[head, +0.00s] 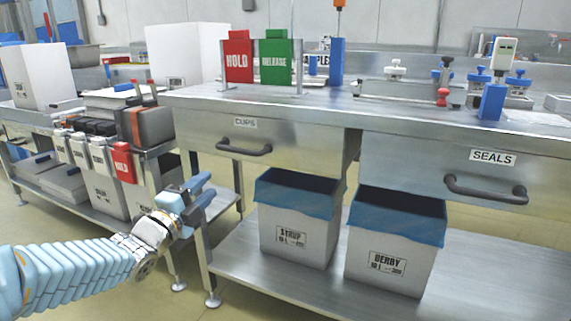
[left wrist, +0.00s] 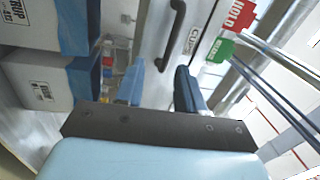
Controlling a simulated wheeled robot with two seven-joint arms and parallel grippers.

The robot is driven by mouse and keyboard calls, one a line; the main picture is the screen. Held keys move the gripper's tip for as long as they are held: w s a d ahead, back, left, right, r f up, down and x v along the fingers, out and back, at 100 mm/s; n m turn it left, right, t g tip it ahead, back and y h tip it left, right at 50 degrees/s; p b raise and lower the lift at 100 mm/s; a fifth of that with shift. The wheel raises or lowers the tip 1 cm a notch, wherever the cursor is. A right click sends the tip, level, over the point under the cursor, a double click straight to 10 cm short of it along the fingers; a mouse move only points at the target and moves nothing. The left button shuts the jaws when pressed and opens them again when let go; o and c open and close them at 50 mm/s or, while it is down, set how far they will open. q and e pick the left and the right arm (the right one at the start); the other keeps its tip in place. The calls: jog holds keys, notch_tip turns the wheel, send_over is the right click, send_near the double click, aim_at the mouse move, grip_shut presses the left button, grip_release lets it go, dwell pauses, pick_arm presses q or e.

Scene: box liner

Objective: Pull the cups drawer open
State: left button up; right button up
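The cups drawer (head: 270,145) is the left of two steel drawers under the bench top and looks shut. Its label reads CUPS and its dark bar handle (head: 244,148) is on the front. In the left wrist view the handle (left wrist: 171,35) shows ahead of the fingers. My left gripper (head: 204,190) is in front of the bench, below and left of the handle, apart from it. In the left wrist view its two blue fingers (left wrist: 158,85) stand apart with nothing between them. My right gripper is not in view.
The seals drawer (head: 465,170) is to the right. Two blue-lined bins, STRUP (head: 297,235) and DERBY (head: 390,262), stand on the lower shelf. Red HOLD (head: 238,58) and green RELEASE (head: 274,62) signs stand on the bench. A cart with red-tagged boxes (head: 122,163) is at left.

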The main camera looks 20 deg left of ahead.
aim_at(235, 152)
pick_arm(q)
jog(key=shift+m, duration=0.5)
jog(key=w+r, duration=0.1)
jog(key=w, duration=0.3)
jog(key=w+d+r+p, duration=0.1)
jog(key=w+r, duration=0.1)
jog(key=w, duration=0.2)
jog(key=w+r, duration=0.1)
jog(key=w, duration=0.4)
jog(key=shift+w+d+r+p, duration=0.1)
jog(key=shift+d+r+p, duration=0.15)
jog(key=shift+p, duration=0.15)
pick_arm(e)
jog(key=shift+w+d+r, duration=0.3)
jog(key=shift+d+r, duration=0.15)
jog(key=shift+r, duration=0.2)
pick_arm(q)
jog(key=shift+f, duration=0.1)
grip_shut()
